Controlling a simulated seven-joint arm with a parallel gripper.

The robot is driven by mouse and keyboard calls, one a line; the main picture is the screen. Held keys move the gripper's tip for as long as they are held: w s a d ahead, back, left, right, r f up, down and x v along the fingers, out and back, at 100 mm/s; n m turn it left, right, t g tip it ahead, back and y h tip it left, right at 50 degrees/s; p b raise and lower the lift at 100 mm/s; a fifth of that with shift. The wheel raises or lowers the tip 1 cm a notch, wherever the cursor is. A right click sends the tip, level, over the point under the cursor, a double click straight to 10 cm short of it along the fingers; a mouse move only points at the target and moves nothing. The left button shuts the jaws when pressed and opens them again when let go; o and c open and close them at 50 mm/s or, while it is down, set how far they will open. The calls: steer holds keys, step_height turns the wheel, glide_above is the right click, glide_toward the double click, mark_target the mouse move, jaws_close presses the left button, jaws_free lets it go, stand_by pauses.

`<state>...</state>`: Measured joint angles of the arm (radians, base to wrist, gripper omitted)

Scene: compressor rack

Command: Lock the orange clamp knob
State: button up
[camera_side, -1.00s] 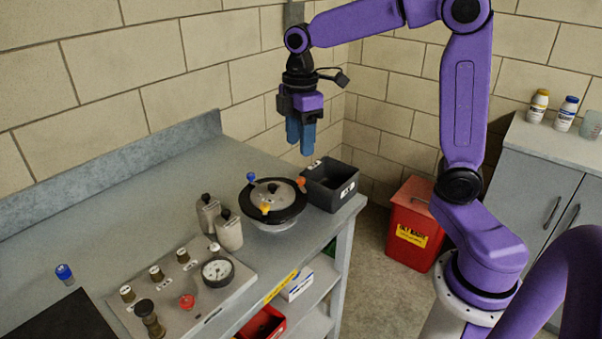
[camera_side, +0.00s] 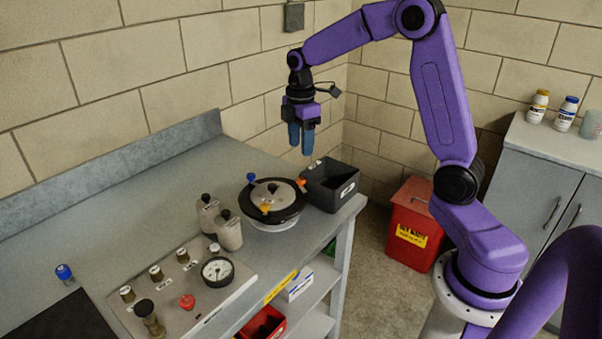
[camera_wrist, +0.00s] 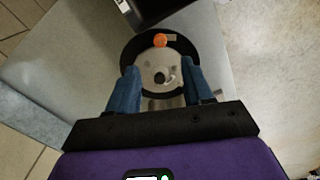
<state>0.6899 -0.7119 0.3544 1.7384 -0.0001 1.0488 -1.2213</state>
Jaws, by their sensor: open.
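The orange clamp knob (camera_side: 301,183) sits on the right rim of a round black-rimmed vessel (camera_side: 288,210) with a grey lid. A blue knob (camera_side: 251,178) and a yellow knob (camera_side: 265,208) sit elsewhere on the same rim. In the wrist view the orange knob (camera_wrist: 160,41) shows at the far edge of the rim, beyond the fingertips. My gripper (camera_side: 300,152) hangs above the vessel's far side, fingers pointing down, open and empty. In the wrist view its blue fingers (camera_wrist: 160,75) stand apart with the lid between and below them.
A dark open bin (camera_side: 318,194) stands right beside the vessel, near the bench's edge. Two grey canisters (camera_side: 229,232) and a gauge panel (camera_side: 180,290) are to the vessel's left. The bench behind is clear. A red waste bin (camera_side: 412,225) stands on the floor.

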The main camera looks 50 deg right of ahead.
mark_target(301, 178)
step_height(301, 178, down, 10)
steer(key=shift+r, duration=0.15)
stand_by(0.3)
jaws_close()
